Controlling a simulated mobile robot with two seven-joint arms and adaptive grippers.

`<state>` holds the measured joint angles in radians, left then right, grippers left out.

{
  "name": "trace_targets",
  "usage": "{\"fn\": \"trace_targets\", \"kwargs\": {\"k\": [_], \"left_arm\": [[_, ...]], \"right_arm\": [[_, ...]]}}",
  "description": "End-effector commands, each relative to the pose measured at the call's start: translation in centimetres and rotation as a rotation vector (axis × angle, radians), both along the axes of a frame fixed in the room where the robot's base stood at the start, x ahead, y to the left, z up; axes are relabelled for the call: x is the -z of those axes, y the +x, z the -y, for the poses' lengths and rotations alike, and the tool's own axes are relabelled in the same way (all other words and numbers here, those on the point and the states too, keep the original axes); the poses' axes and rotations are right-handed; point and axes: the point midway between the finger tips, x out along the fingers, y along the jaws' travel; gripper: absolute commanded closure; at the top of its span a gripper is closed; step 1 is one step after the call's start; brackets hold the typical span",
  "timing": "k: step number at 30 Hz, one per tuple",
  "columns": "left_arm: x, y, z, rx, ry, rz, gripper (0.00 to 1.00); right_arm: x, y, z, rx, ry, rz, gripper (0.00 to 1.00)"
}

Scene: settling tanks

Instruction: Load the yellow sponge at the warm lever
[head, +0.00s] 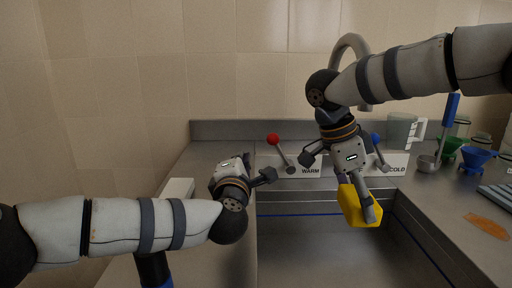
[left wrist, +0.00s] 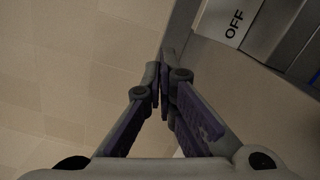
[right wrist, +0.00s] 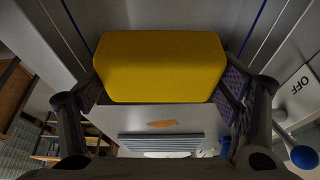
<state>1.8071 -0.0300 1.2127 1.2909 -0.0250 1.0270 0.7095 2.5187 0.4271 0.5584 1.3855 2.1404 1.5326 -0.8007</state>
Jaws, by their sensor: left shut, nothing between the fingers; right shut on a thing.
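The yellow sponge (head: 350,203) is held over the sink basin by my right gripper (head: 366,204), which is shut on it. In the right wrist view the sponge (right wrist: 160,66) sits between both finger pads. The warm lever (head: 273,140) has a red knob and leans up to the left above the WARM label (head: 311,171) on the sink's back edge. My left gripper (head: 271,175) is shut and empty, just left of the lever's base. In the left wrist view its fingertips (left wrist: 164,85) meet; the lever is not seen there.
The cold lever (head: 376,138) has a blue knob, right of my right gripper. The grey tap (head: 349,45) rises behind. A pitcher (head: 398,130), a ladle (head: 428,163), a blue funnel (head: 477,160) and an orange stain (head: 487,226) are on the right counter. The basin (head: 310,250) is open below.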

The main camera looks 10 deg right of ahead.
Motion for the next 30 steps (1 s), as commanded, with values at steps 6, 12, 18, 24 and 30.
{"fn": "trace_targets", "kwargs": {"k": [6,12,18,24,30], "left_arm": [[-0.2,3.6,1.5,0.001,-0.003,-0.001,1.0],[-1.1,3.4,4.2,0.002,-0.003,-0.001,1.0],[-1.4,3.4,4.8,0.0,-0.002,-0.001,1.0],[-1.3,3.4,4.8,0.0,-0.002,-0.001,1.0],[-2.9,3.0,6.3,0.003,0.148,0.039,1.0]], "right_arm": [[0.0,0.0,0.0,0.0,0.0,0.0,0.4],[0.0,0.0,0.0,0.0,0.0,0.0,0.4],[0.0,0.0,0.0,0.0,0.0,0.0,0.4],[0.0,0.0,0.0,0.0,0.0,0.0,0.4],[0.0,0.0,0.0,0.0,0.0,0.0,0.4]]}}
